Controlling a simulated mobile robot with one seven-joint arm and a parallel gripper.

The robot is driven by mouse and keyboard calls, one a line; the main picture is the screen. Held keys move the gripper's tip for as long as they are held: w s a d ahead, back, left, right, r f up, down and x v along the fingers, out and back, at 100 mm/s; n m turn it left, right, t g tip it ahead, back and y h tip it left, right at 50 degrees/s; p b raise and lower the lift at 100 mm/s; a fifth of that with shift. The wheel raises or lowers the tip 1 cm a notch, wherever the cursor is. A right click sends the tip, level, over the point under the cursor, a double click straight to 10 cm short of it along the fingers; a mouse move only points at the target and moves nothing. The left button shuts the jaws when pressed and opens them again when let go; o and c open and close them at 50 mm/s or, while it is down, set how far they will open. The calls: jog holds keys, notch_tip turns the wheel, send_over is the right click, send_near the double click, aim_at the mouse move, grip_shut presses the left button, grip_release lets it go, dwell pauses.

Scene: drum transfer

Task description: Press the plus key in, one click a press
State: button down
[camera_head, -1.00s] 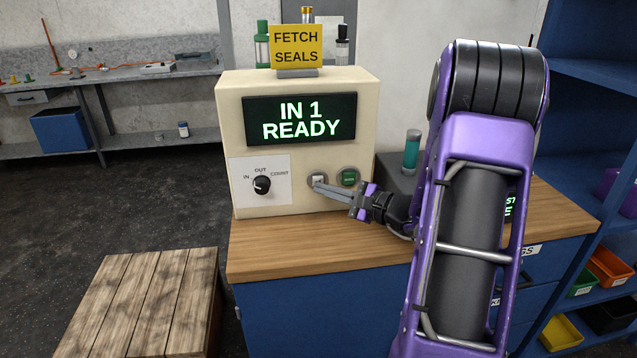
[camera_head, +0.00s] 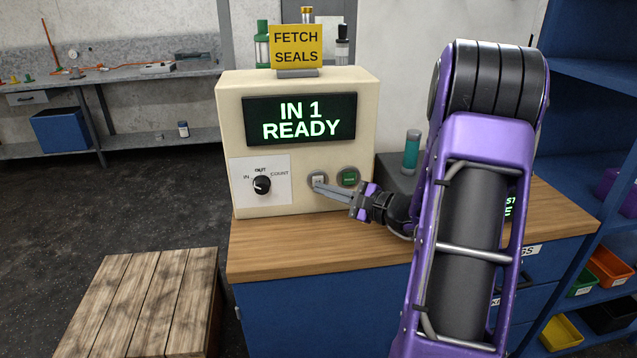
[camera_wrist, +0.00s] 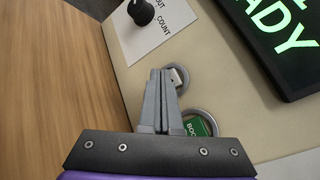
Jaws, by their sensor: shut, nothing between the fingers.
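The plus key is most likely the pale square key (camera_head: 318,180) in a round grey ring on the front of the cream box (camera_head: 300,88). Its marking is not readable. The key also shows in the wrist view (camera_wrist: 178,77), partly hidden behind my fingers. My gripper (camera_head: 316,186) is shut and empty, its fingertips at the lower left part of this key. In the wrist view the fingertips (camera_wrist: 160,73) overlap the key's edge. I cannot tell whether they touch it or whether it is pressed in. The display (camera_head: 300,119) reads "IN 1 READY".
A green key (camera_head: 349,177) sits just right of the pale key, close beside my fingers. A black knob (camera_head: 262,185) with IN, OUT and COUNT marks is at left. The box stands on a wooden worktop (camera_head: 290,250). A grey unit with a teal bottle (camera_head: 412,150) stands right.

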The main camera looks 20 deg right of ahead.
dwell(0.3)
jog(key=shift+w+d, duration=0.1)
jog(key=shift+w, duration=0.3)
jog(key=shift+s+b, duration=0.15)
jog(key=shift+b, duration=0.25)
jog(key=shift+s, duration=0.25)
jog(key=shift+s+a+b, duration=0.25)
jog(key=shift+s+a, duration=0.05)
jog(key=shift+s, duration=0.65)
jog(key=shift+s+a+b, duration=0.3)
jog(key=shift+s+a, duration=0.05)
jog(key=shift+s, duration=0.65)
jog(key=shift+s+a+b, duration=0.25)
jog(key=shift+s+a, duration=0.05)
jog(key=shift+s, duration=0.65)
dwell(0.4)
